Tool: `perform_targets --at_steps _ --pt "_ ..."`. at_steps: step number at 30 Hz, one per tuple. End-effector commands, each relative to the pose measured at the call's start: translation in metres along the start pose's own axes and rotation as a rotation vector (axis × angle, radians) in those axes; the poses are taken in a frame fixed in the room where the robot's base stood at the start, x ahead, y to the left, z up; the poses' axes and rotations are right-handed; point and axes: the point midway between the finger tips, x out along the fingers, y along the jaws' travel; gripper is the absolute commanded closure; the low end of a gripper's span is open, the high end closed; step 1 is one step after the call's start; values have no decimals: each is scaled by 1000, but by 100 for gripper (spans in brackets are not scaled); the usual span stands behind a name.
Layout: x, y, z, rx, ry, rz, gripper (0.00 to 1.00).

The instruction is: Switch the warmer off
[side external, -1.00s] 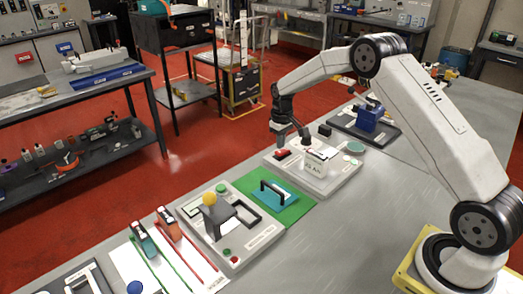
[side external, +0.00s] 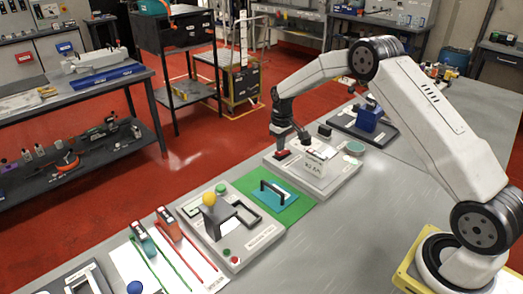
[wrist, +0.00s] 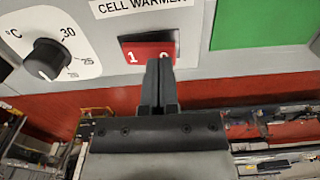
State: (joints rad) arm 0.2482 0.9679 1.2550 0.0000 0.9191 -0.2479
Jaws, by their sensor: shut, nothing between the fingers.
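The cell warmer is a light grey panel (side external: 322,188) on the bench in the side external view. Its red rocker switch (wrist: 148,52), marked 1 and 0, sits under the "CELL WARMER" label (wrist: 140,5) in the wrist view. My gripper (wrist: 160,62) is shut and empty, with its fingertips over the 0 end of the switch, touching or very close to it. The fingers hide part of the 0. The switch (side external: 282,155) also shows just below my gripper (side external: 291,145) in the side external view. I cannot tell which way the rocker is tilted.
A black temperature knob (wrist: 45,60) is left of the switch in the wrist view. A green mat (side external: 290,212) with a teal handled piece (side external: 274,194) lies beside the panel.

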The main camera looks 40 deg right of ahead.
Motion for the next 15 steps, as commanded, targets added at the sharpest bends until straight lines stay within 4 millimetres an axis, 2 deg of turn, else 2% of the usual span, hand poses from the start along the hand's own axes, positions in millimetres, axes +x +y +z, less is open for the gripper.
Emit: perform_targets --at_steps 15 --pt "6 0 0 0 1 0 100"
